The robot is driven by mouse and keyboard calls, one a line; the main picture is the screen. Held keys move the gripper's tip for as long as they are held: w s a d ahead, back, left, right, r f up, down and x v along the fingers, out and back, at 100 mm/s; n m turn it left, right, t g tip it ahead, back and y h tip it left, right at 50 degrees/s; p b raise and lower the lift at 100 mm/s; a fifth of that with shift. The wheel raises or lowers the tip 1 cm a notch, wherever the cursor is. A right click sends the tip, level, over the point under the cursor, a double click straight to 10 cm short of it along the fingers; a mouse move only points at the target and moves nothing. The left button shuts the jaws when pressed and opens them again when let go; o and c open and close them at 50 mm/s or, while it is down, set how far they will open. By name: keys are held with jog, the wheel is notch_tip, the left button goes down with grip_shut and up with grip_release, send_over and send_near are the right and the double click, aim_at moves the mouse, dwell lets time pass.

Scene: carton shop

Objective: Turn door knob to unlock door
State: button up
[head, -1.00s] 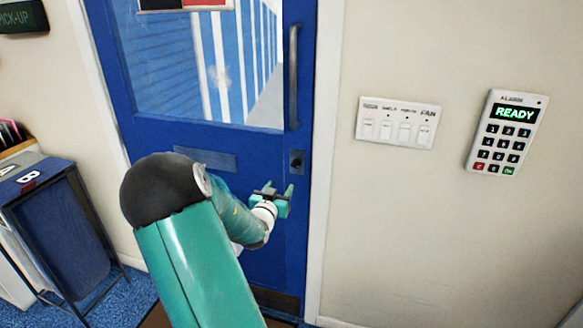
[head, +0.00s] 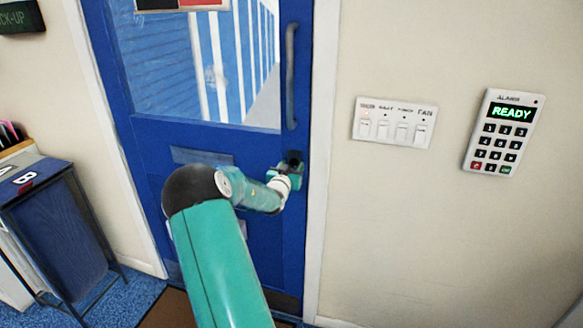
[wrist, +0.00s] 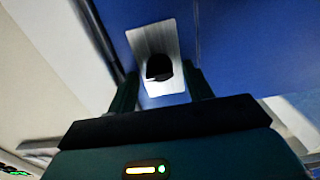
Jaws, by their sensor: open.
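The blue door (head: 200,145) stands closed in its white frame, with a window in its upper part. The dark door knob (wrist: 159,67) sits on a silver plate (wrist: 150,41) in the wrist view, between the two fingers of my gripper (wrist: 160,88). The fingers are open, one on each side of the knob; whether they touch it I cannot tell. In the head view my gripper (head: 290,168) is at the lock below the long vertical handle (head: 291,75) and covers part of it.
A white switch panel (head: 395,122) and an alarm keypad (head: 503,132) reading READY are on the wall to the right. A blue bin (head: 65,225) in a metal frame stands to the left. A mail slot (head: 203,157) is left of my gripper.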

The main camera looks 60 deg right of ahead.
jog(key=c, duration=0.9)
jog(key=shift+c, duration=0.2)
jog(key=shift+n, duration=0.4)
jog(key=shift+w+f+n, duration=0.1)
jog(key=shift+n, duration=4.2)
jog(key=shift+w+f+n, duration=0.1)
jog(key=shift+n, duration=4.2)
